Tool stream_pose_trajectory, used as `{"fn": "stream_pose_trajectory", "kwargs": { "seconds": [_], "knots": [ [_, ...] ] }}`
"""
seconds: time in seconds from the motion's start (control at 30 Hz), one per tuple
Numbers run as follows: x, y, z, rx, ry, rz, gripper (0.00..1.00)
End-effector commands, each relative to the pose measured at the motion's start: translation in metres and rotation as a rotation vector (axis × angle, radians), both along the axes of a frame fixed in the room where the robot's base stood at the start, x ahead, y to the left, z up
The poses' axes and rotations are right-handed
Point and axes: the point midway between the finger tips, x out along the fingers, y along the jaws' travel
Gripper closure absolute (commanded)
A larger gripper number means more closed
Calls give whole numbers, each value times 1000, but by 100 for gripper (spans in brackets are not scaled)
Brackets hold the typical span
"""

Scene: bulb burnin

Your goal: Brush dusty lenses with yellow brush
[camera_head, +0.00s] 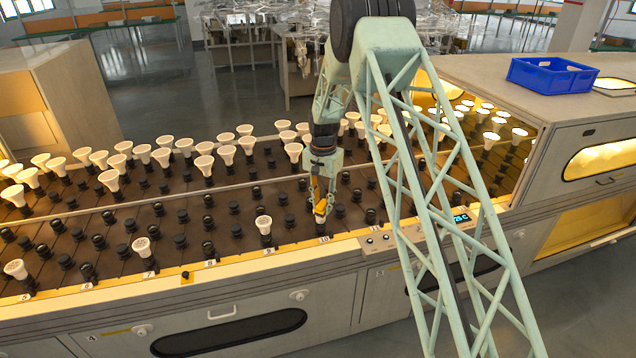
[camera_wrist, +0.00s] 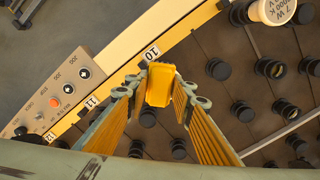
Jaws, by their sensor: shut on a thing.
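My gripper (camera_head: 319,198) is shut on the yellow brush (camera_head: 320,208), above the front edge of the rack near label 10. In the wrist view the brush (camera_wrist: 159,86) sits between the two fingertips; its bristles cannot be made out. Three bulbs stand apart along the front row: one by label 9 (camera_head: 264,222), left of my gripper, one by label 7 (camera_head: 141,246), and one by label 5 (camera_head: 15,268). A printed bulb (camera_wrist: 272,10) shows at the top right of the wrist view. Dust on the lenses is too small to tell.
Many white bulbs (camera_head: 204,162) stand in the rear rows, and dark empty sockets (camera_head: 180,241) fill the front rows. A control panel (camera_wrist: 68,92) lies right of label 10. A blue crate (camera_head: 552,75) sits on the lit oven housing (camera_head: 480,75) at right.

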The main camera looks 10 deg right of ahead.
Motion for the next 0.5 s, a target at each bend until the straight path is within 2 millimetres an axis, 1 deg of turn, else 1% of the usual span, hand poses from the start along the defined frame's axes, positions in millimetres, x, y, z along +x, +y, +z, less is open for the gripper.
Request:
{"fn": "stream_pose_trajectory", "kwargs": {
  "seconds": [0.3,0.5],
  "knots": [
    [-16,-2,-1,0,0,0,88],
    [-5,0,2,0,0,1,88]
  ]
}}
